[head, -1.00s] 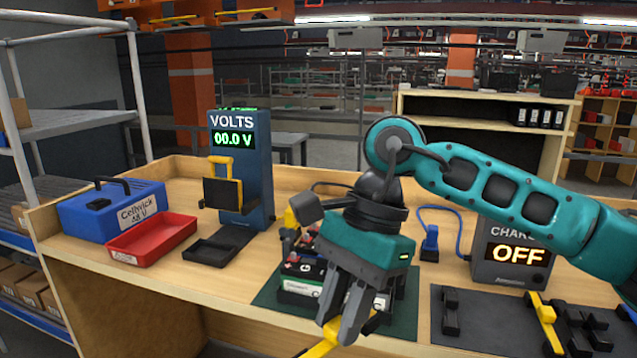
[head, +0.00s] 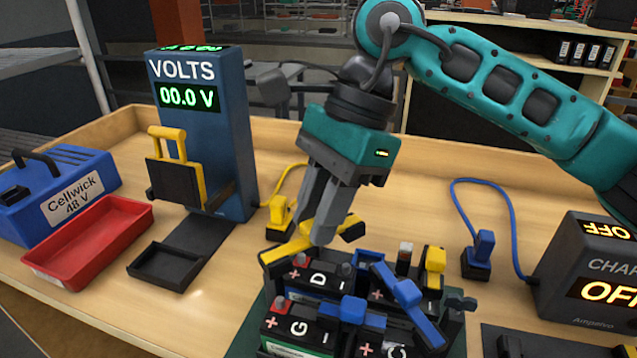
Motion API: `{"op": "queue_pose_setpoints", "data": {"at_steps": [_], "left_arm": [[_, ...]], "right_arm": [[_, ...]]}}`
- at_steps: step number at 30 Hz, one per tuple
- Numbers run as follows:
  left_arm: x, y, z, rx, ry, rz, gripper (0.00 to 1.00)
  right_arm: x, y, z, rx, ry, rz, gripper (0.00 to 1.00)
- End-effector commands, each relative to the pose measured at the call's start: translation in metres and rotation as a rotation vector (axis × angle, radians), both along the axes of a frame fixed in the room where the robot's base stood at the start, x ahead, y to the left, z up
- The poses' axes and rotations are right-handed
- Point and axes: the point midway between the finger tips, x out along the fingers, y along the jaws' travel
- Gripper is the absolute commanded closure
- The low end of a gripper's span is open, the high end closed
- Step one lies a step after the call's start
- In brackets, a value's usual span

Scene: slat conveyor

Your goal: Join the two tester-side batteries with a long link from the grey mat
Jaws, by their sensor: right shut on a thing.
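My right gripper (head: 318,238) is shut on a yellow long link (head: 290,248) and holds it over the far left of a battery block. The battery marked D (head: 316,280) is just below it; whether the link touches the terminals I cannot tell. The battery marked G (head: 298,328) stands in front of D, on the same left side towards the tester. The battery marked C (head: 395,352) is at the front right, partly cut off. A blue link (head: 350,312) lies on the front batteries, and another blue link (head: 405,292) lies across the right ones. My left gripper is out of view.
The blue volts tester (head: 200,130) reads 00.0 V, with an empty black tray (head: 150,282) before it. A red tray (head: 60,270) and a blue case (head: 50,190) are farther left. The charger (head: 590,270) reads OFF. The grey mat (head: 545,340) is mostly cut off.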

Motion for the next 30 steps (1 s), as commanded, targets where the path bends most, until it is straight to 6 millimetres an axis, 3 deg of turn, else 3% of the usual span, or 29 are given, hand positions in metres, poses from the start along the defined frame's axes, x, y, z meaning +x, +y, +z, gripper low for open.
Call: {"op": "queue_pose_setpoints", "data": {"at_steps": [18, 30], "left_arm": [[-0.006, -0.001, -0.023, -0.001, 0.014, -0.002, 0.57], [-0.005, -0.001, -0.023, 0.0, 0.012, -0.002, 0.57]], "right_arm": [[0.0, 0.0, -0.043, 0.0, 0.0, 0.0, 1.0], [0.0, 0.0, -0.046, 0.0, 0.0, 0.0, 1.0]]}}
